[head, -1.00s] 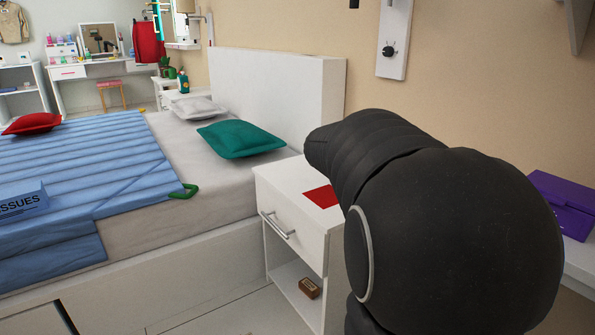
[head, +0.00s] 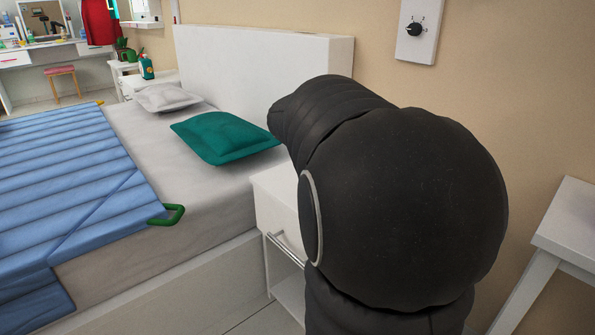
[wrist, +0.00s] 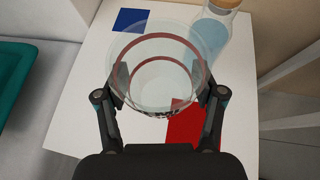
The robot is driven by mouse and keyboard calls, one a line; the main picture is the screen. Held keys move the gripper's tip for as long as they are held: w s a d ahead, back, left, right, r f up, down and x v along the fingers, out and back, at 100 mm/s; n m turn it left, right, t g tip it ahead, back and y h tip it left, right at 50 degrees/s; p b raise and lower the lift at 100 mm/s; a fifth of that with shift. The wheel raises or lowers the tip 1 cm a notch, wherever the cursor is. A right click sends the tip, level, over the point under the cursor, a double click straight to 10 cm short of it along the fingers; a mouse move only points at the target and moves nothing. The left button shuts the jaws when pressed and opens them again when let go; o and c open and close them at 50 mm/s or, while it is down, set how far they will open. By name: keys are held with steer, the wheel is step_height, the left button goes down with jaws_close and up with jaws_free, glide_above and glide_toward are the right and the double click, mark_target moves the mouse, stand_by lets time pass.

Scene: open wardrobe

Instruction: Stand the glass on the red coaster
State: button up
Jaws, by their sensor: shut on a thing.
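In the wrist view my gripper (wrist: 163,86) is shut on the clear glass (wrist: 165,50), which has reddish rings, with one finger on each side. The glass is over the white nightstand top (wrist: 85,110). The red coaster (wrist: 184,124) lies flat on that top, below and to the right of the glass in the picture, and the glass and right finger cover part of it. I cannot tell how high the glass is above the top. In the head view my dark arm hides the glass, gripper and coaster; part of the nightstand (head: 272,208) shows.
A blue square (wrist: 131,20) lies on the nightstand behind the glass. A bottle with a cork-like top (wrist: 211,32) stands close by at the back right. The bed (head: 180,190) with a green pillow (head: 222,136) is left of the nightstand; a white table (head: 565,225) is at right.

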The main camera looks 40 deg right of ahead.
steer(key=shift+w+a, duration=0.1)
steer(key=shift+w, duration=0.2)
steer(key=shift+w+f, duration=0.15)
steer(key=shift+w, duration=0.1)
steer(key=w+f, duration=0.3)
steer(key=w+f+b, duration=0.1)
steer(key=w+f, duration=0.1)
steer(key=w, duration=0.2)
steer(key=w+f+b, duration=0.1)
steer(key=w+f, duration=0.2)
steer(key=w, duration=0.1)
steer(key=shift+f, duration=1.1)
